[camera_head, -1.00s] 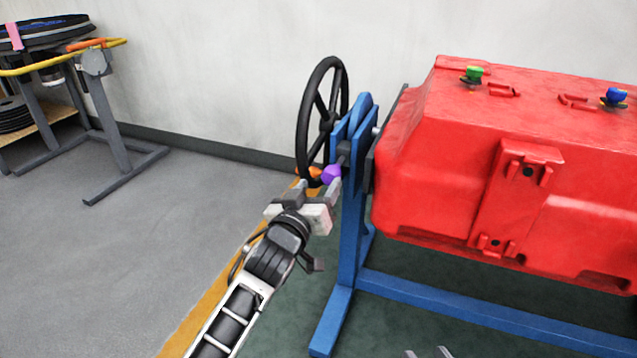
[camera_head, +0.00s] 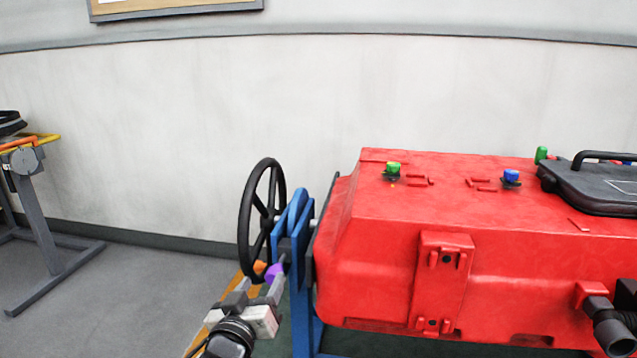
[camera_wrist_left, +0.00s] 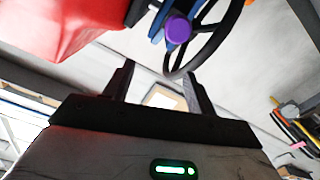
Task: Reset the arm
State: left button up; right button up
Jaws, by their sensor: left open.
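My left gripper (camera_head: 260,288) is low in the head view, just below a purple knob (camera_head: 273,272) on the blue stand (camera_head: 298,255). Its two fingers are apart. In the left wrist view, the open fingers (camera_wrist_left: 161,82) have nothing between them, and the purple knob (camera_wrist_left: 178,28) shows beyond their tips. The head view does not settle whether a finger touches the knob. My right gripper does not show.
A black handwheel (camera_head: 262,208) stands at the left end of a red tank (camera_head: 480,240). Green (camera_head: 393,169) and blue (camera_head: 511,176) caps and a black lid (camera_head: 600,185) top the tank. A grey-legged stand (camera_head: 40,215) is far left. Grey floor between is clear.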

pick_arm(q)
jog(key=s+a+m+g+p, duration=0.1)
jog(key=s+m+g+p, duration=0.3)
jog(key=s+p, duration=1.1)
jog(key=s+g, duration=0.3)
jog(key=s, duration=0.9)
jog(key=shift+a+r+h, duration=0.15)
jog(key=shift+r+h, duration=0.05)
jog(key=shift+h, duration=0.1)
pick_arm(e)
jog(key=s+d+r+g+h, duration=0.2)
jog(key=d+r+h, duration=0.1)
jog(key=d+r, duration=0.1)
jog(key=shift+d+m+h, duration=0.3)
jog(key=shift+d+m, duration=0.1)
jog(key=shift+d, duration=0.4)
pick_arm(q)
jog(key=shift+c, duration=0.9)
